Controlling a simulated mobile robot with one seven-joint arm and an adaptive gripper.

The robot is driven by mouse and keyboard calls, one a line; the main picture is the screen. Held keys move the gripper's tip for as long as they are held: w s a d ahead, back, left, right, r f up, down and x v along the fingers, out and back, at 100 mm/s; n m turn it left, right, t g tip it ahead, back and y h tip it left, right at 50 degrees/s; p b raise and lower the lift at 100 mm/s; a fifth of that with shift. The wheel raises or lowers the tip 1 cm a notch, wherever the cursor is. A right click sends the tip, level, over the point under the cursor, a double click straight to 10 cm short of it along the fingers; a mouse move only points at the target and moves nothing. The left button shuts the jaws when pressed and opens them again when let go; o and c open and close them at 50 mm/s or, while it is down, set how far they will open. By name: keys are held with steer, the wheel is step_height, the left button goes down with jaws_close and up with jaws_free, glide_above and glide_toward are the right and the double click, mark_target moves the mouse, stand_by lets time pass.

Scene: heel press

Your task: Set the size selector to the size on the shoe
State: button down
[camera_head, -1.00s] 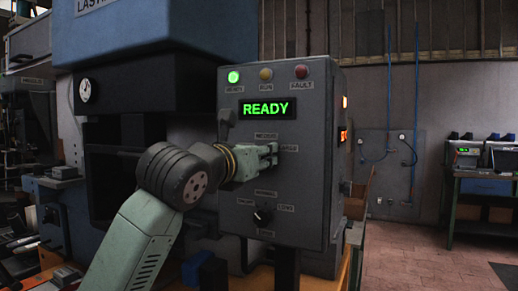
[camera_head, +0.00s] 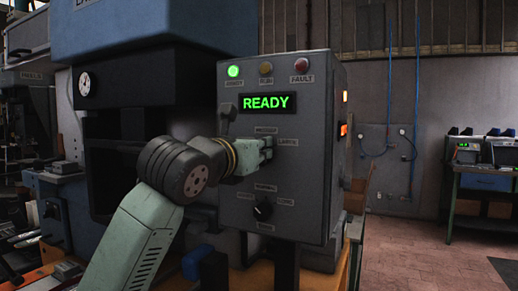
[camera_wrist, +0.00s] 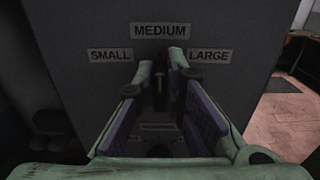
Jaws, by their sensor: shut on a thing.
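The size selector is on the front of the dark grey control panel, under the lit READY display (camera_head: 267,103). Its labels, SMALL (camera_wrist: 110,56), MEDIUM (camera_wrist: 160,31) and LARGE (camera_wrist: 208,56), are clear in the wrist view. My gripper (camera_head: 268,148) is at the selector and also shows in the wrist view (camera_wrist: 160,80). Its fingers are shut on the dark selector knob (camera_wrist: 160,92), just below the MEDIUM label. The fingers hide most of the knob, so I cannot tell which label it points to. No shoe is recognisable in these views.
A second black knob (camera_head: 263,210) with its own labels sits lower on the panel. A lever (camera_head: 228,113) is on the panel's upper left. The green lamp (camera_head: 233,71) is lit. The dark press stands left of the panel. Open floor (camera_head: 420,240) lies to the right.

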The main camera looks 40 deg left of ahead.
steer(key=shift+f+n+b, duration=0.1)
steer(key=shift+n+b, duration=0.2)
steer(key=shift+b, duration=0.15)
steer(key=n+b, duration=0.3)
steer(key=n, duration=0.1)
steer(key=a+n+b, duration=0.1)
steer(key=n+b, duration=0.2)
steer(key=n, duration=0.1)
steer(key=shift+s+a+f+b, duration=0.1)
steer(key=shift+s+f+b, duration=0.05)
steer(key=shift+b, duration=0.15)
steer(key=shift+n, duration=0.3)
steer(key=c, duration=1.7)
jaws_free()
steer(key=shift+o, duration=0.2)
steer(key=shift+s, duration=0.1)
steer(key=v, duration=1.1)
steer(key=shift+s, duration=0.4)
